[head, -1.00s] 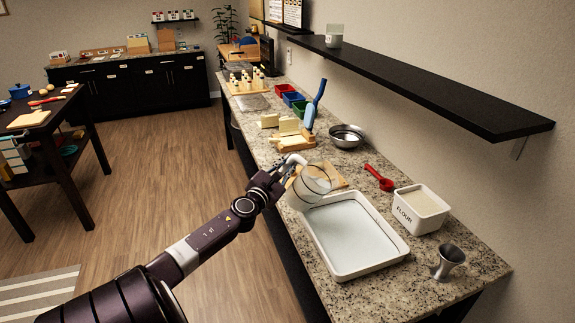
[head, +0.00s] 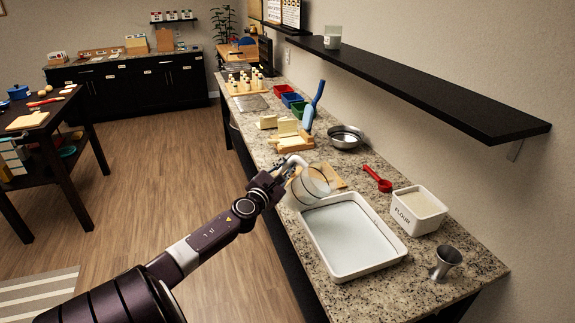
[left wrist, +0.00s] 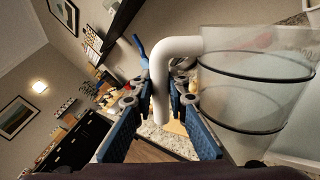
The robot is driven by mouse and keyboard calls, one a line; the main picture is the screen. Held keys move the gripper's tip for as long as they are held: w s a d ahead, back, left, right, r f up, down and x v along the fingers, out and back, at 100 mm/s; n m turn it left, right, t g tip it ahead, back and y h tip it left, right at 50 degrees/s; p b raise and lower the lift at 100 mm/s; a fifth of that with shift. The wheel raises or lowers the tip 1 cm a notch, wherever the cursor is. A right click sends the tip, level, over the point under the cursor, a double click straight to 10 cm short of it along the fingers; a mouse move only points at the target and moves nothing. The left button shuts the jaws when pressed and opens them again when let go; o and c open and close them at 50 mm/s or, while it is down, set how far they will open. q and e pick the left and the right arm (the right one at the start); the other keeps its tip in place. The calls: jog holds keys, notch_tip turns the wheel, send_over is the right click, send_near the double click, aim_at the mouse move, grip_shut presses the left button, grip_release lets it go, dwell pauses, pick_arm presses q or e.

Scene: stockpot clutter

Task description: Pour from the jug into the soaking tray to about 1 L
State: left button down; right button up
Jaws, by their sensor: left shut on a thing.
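The jug (head: 312,182) is clear with dark rings and a white handle. My left gripper (head: 277,180) is shut on the handle and holds the jug tilted at the far left end of the soaking tray. In the left wrist view the white handle (left wrist: 161,85) sits between the fingers of my left gripper (left wrist: 163,118), and the jug body (left wrist: 245,85) is to the right. The soaking tray (head: 383,264) is white and rectangular on the counter, with pale liquid across its bottom. Any stream from the jug cannot be made out. My right gripper is not in view.
A flour bin (head: 419,211), a red scoop (head: 377,179) and a metal jigger (head: 446,263) stand right of the tray. A metal bowl (head: 346,137) and a wooden board with blocks (head: 290,135) are behind. A black shelf (head: 420,88) overhangs the wall side.

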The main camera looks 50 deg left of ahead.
pick_arm(q)
jog(key=shift+w+d+r+m+p, duration=0.2)
jog(key=shift+r+m+p, duration=0.2)
jog(key=shift+r+m, duration=0.15)
jog(key=shift+w+d+r+m+p, duration=0.2)
jog(key=shift+d+m+p, duration=0.3)
jog(key=shift+m+p, duration=0.2)
dwell(1.8)
jog(key=shift+w+d+m+p, duration=0.15)
jog(key=shift+d+m+p, duration=0.6)
jog(key=shift+m, duration=0.1)
dwell(2.4)
jog(key=a+n+b, duration=0.1)
jog(key=s+a+f+n+b, duration=0.1)
jog(key=n+b, duration=0.1)
jog(key=a+f+n+b, duration=0.1)
jog(key=n+b, duration=0.1)
jog(key=shift+s+a+f, duration=0.15)
notch_tip(320, 180, down, 5)
jog(key=n+b, duration=0.5)
jog(key=shift+n, duration=0.3)
